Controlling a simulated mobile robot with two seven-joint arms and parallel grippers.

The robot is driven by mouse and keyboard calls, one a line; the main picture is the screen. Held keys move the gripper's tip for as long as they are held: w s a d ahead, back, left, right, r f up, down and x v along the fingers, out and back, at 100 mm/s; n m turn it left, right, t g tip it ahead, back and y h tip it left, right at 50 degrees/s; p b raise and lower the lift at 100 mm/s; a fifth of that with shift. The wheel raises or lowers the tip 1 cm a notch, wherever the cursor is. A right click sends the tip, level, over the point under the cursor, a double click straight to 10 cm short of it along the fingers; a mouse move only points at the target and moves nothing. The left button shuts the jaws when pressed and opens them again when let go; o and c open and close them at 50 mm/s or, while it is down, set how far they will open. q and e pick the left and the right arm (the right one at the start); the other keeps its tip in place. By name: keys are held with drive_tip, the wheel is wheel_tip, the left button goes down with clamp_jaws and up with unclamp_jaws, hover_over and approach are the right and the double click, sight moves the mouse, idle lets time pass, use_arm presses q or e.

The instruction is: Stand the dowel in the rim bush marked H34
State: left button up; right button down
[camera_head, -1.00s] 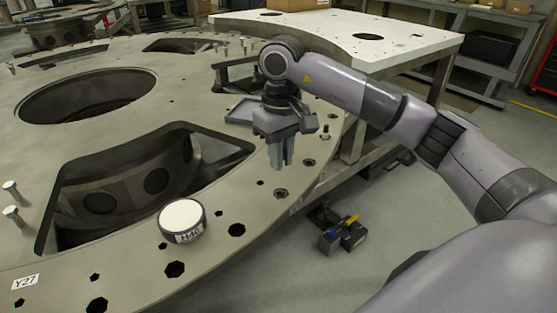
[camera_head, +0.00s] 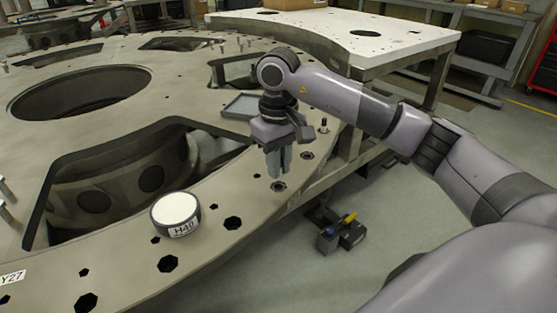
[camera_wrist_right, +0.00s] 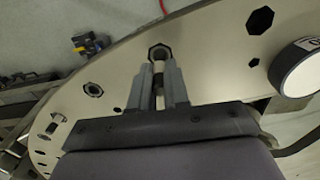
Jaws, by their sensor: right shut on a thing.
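My right gripper (camera_head: 278,174) points straight down over the plate's rim, with its fingertips just above a rim bush (camera_head: 278,187). In the right wrist view the fingers (camera_wrist_right: 160,70) are shut on a slim metal dowel (camera_wrist_right: 159,84), mostly hidden between them. Its lower end is at the near side of that bush's dark hole (camera_wrist_right: 159,52); I cannot tell whether it has entered. No H34 mark is readable on the rim. The turret plate (camera_head: 130,125) is a large beige ring. My left gripper is not in view.
A round white-topped puck labelled H40 (camera_head: 176,214) sits on the rim left of the gripper. A shallow grey tray (camera_head: 243,106) lies behind it. Large openings cut the plate. Dark tools (camera_head: 342,234) lie below, beyond the rim's edge.

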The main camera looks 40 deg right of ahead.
drive_tip(key=shift+f+b, duration=0.45)
drive_tip(key=shift+f, duration=0.3)
drive_tip(key=shift+f+b, duration=0.45)
drive_tip(key=shift+f, duration=0.5)
drive_tip(key=c, duration=1)
unclamp_jaws()
drive_tip(key=shift+c, duration=0.2)
drive_tip(key=shift+r, duration=3.6)
